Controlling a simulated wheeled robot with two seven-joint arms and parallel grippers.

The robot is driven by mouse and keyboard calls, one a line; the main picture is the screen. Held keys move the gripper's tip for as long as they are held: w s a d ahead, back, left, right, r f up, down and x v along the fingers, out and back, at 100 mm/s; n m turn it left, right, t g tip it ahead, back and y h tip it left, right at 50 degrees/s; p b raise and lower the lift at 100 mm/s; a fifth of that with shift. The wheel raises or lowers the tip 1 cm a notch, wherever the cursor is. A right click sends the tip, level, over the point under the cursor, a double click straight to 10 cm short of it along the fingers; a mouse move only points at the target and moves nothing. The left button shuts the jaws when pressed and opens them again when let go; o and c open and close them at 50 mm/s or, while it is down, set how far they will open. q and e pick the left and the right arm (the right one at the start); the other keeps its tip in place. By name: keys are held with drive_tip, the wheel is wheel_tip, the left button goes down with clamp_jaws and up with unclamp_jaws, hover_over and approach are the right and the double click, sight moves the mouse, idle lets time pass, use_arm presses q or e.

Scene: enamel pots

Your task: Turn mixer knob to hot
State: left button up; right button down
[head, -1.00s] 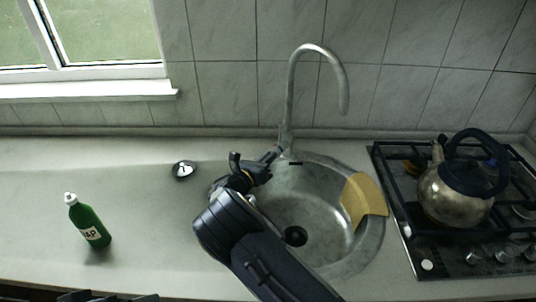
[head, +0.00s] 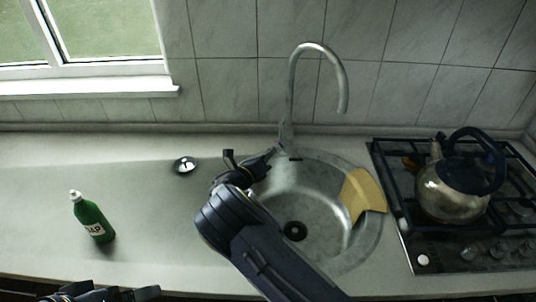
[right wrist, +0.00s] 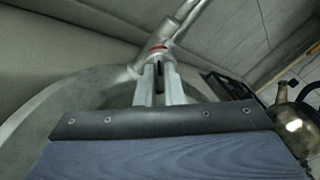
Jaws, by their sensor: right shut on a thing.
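The metal mixer tap (head: 291,100) stands upright at the back rim of the sink, its spout curving over to the right. My right gripper (head: 271,154) reaches the tap's base from the left front. In the right wrist view, its two fingers (right wrist: 160,84) are shut on the mixer knob (right wrist: 148,58), at the tap's base. A red mark (right wrist: 157,48) shows on the tap body just beyond the fingertips. The knob is mostly hidden by my gripper in the head view. My left gripper (head: 104,294) shows only partly at the bottom left edge; its jaws are unclear.
The round steel sink (head: 372,245) has a yellow cloth (head: 362,194) over its right rim. A kettle (head: 449,190) stands on the gas hob (head: 462,262) at right. A green soap bottle (head: 93,220) and a small round metal item (head: 185,165) stand on the left counter.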

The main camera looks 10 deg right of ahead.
drive_tip(key=c, duration=1.5)
unclamp_jaws()
drive_tip(key=shift+c, duration=0.2)
drive_tip(key=b+v, duration=0.1)
drive_tip(key=v, duration=0.7)
drive_tip(key=shift+w, duration=0.1)
